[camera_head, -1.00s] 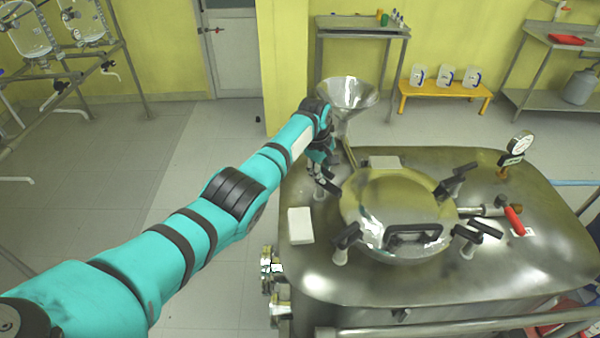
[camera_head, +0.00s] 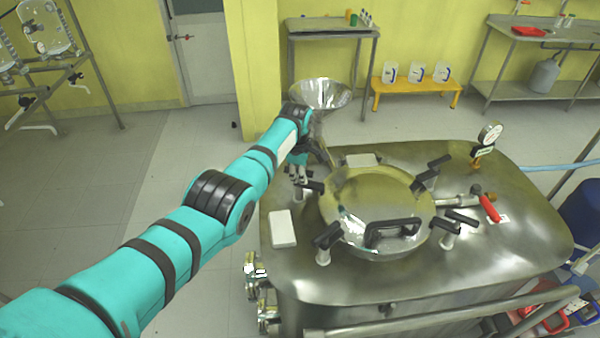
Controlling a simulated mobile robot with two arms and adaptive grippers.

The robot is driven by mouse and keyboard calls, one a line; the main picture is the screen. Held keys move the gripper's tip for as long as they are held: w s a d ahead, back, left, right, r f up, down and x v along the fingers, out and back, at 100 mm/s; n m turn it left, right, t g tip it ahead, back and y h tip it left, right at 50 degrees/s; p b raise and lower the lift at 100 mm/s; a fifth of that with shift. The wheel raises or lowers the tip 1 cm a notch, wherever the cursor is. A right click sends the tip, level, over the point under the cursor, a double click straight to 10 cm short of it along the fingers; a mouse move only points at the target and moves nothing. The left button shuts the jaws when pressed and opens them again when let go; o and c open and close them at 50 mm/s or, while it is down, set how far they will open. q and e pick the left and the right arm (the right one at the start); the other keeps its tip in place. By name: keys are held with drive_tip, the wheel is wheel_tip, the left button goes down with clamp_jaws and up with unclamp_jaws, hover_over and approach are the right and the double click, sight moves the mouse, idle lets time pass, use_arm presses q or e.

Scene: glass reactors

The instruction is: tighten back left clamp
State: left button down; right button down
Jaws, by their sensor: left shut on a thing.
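The back left clamp (camera_head: 312,187) has a black handle and stands at the back left edge of the round steel lid (camera_head: 365,190) on the reactor. My left gripper (camera_head: 298,174) reaches down at it from the left, shut on the clamp, with the fingers small and partly hidden by the wrist. Other black-handled clamps stand around the lid: front left (camera_head: 326,238), back right (camera_head: 430,173) and front right (camera_head: 455,224). The lid has a black handle (camera_head: 392,232). My right gripper is out of view.
A steel funnel (camera_head: 322,92) stands just behind my left wrist. A white block (camera_head: 283,228) lies left of the lid. A red-handled valve (camera_head: 487,205) and a gauge (camera_head: 490,134) are on the right. Open floor lies to the left.

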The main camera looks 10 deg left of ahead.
use_arm(q)
drive_tip(key=shift+w+r, duration=0.35)
drive_tip(key=shift+r, duration=0.05)
drive_tip(key=c, duration=1.5)
unclamp_jaws()
drive_tip(key=shift+o, duration=1.4)
drive_tip(key=shift+f, duration=0.1)
drive_tip(key=shift+o, duration=0.3)
drive_tip(key=shift+s+f, duration=0.1)
drive_tip(key=shift+f, duration=0.1)
wheel_tip(320, 180, up, 12)
drive_tip(key=s, duration=0.2)
drive_tip(key=shift+s, duration=0.2)
drive_tip(key=shift+f, duration=0.2)
